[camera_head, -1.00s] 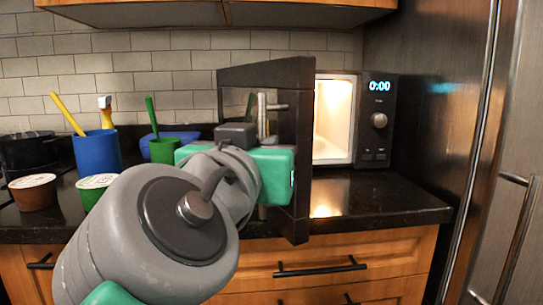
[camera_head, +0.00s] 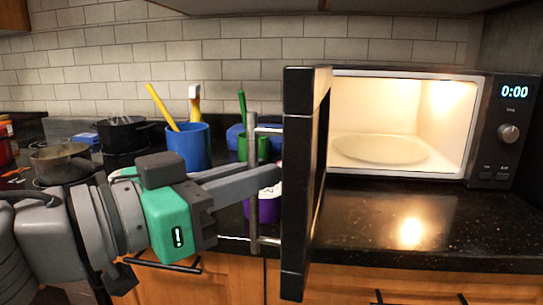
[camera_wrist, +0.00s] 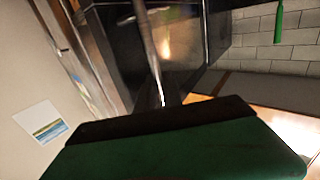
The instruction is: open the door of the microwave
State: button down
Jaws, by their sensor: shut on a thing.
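The microwave (camera_head: 497,150) stands at the right on the dark counter, with its lit inside and round turntable plate (camera_head: 380,149) in plain view. Its dark door (camera_head: 303,180) stands wide open, seen nearly edge-on, swung out toward me from the left side of the opening. The door's vertical metal handle (camera_head: 253,120) is on the door's left-facing side. My gripper (camera_head: 258,178) reaches in from the left, shut on the handle. In the wrist view the handle (camera_wrist: 147,45) runs down to the gripper; the fingertips are hidden there.
A blue cup (camera_head: 187,150), a green cup (camera_head: 262,148) and a purple container (camera_head: 266,208) stand behind or left of the door. Pots (camera_head: 122,136) sit farther left. The counter (camera_head: 430,225) before the microwave is clear.

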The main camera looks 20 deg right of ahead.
jog(key=shift+w+a+f, duration=0.1)
jog(key=shift+a, duration=0.05)
jog(key=c, duration=1.5)
grip_release()
